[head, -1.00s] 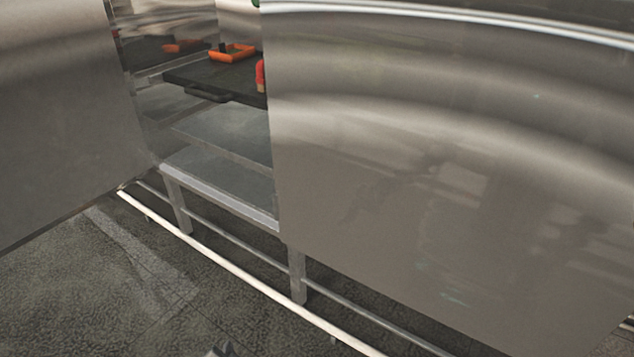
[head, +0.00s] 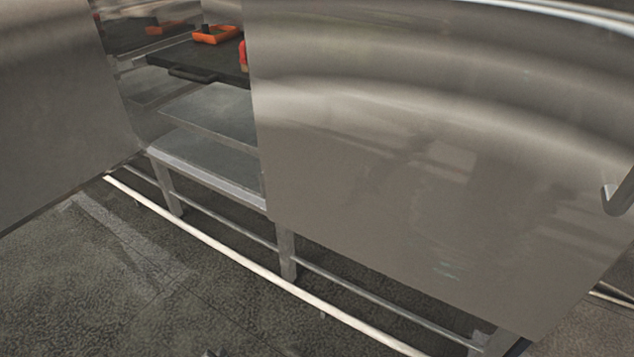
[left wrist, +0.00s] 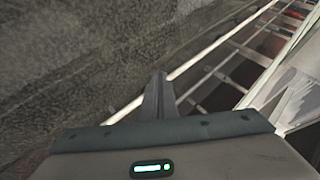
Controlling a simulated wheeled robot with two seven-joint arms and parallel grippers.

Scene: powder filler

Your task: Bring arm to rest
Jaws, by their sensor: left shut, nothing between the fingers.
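My left gripper (left wrist: 159,97) points out over the dark floor in the left wrist view, its fingers together with nothing between them. In the head view only a tiny dark tip (head: 210,353) shows at the bottom edge, which seems to be part of the left gripper. It is apart from the cabinet. My right gripper is in neither view.
A large steel door panel (head: 430,190) fills the right side, with a handle (head: 618,195) at the edge. Another panel (head: 50,110) stands left. Between them are shelves (head: 205,155), a black tray (head: 205,66) and an orange frame (head: 218,35). A white rail (head: 230,258) runs low. Floor (head: 90,290) is clear.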

